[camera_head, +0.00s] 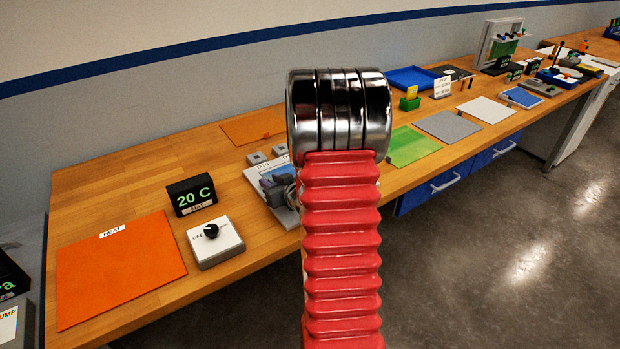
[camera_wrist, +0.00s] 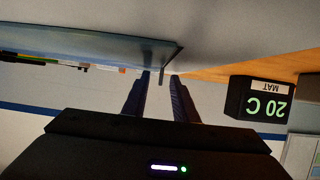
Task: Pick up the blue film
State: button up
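A bluish sheet or panel (camera_wrist: 90,42) spans the upper left of the upside-down wrist view and could be the blue film; I cannot tell for sure. In the head view my gripper (camera_head: 280,187) is beside a pale blue and white printed sheet (camera_head: 258,170), partly hidden by my arm. Another small blue sheet (camera_head: 521,97) lies far right on the bench.
On the bench's left are an orange heat mat (camera_head: 120,270), a 20 C display (camera_head: 191,195) and a knob box (camera_head: 213,242). Small grey blocks (camera_head: 256,158) lie behind the printed sheet. A green sheet (camera_head: 408,146) and grey mat (camera_head: 448,126) are right of my arm.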

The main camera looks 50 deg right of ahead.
jog(key=shift+c, duration=0.4)
grip_shut()
dwell(0.4)
